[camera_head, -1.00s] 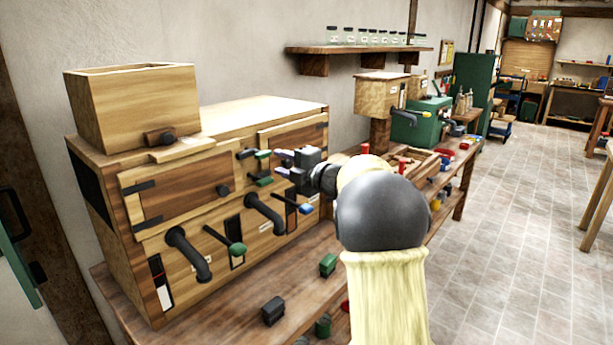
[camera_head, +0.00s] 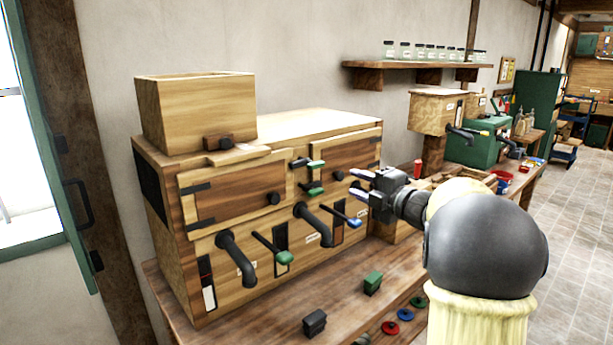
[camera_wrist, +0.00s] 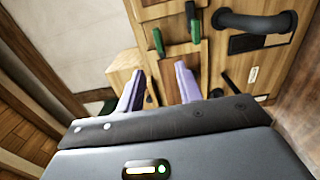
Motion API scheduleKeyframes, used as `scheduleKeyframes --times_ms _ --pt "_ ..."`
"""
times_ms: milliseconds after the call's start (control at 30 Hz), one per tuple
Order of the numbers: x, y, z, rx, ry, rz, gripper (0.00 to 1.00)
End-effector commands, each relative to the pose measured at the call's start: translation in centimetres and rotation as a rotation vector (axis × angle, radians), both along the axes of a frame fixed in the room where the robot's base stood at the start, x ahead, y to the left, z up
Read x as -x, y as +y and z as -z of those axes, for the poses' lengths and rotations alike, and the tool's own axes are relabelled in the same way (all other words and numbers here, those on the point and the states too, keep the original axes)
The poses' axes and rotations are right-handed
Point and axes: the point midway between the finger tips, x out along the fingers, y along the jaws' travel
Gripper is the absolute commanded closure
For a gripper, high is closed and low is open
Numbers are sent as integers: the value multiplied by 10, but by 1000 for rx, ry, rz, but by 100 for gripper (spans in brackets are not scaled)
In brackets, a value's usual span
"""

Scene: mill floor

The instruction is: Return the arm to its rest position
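My gripper (camera_head: 358,184) is in front of the right part of the wooden mill cabinet (camera_head: 220,290), its fingers pointing left toward the cabinet's front. In the wrist view my gripper (camera_wrist: 158,88) shows two pale purple fingers spread apart with nothing between them. Beyond them are the cabinet front and green-handled levers (camera_wrist: 158,40). In the head view the fingertips appear close to the small right door (camera_head: 325,158), and I cannot tell the exact gap. My arm reaches in from the lower right.
Black curved pipes (camera_head: 236,258) and a lever with a green knob (camera_head: 284,257) stick out of the cabinet front. A black block (camera_head: 314,322) and a green block (camera_head: 372,283) lie on the bench (camera_head: 275,318). A shelf with jars (camera_head: 415,65) hangs behind.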

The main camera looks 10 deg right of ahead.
Motion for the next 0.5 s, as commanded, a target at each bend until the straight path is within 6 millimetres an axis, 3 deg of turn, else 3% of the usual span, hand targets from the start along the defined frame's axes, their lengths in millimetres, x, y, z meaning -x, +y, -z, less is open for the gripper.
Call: scheduleKeyframes --times_ms 167,267,367,500 --pt "-3 0 10 -111 72 110 65" --pt "-1 -3 27 -241 168 237 65" --pt "8 -4 54 -389 295 382 65" --pt "35 0 103 -586 499 584 65"
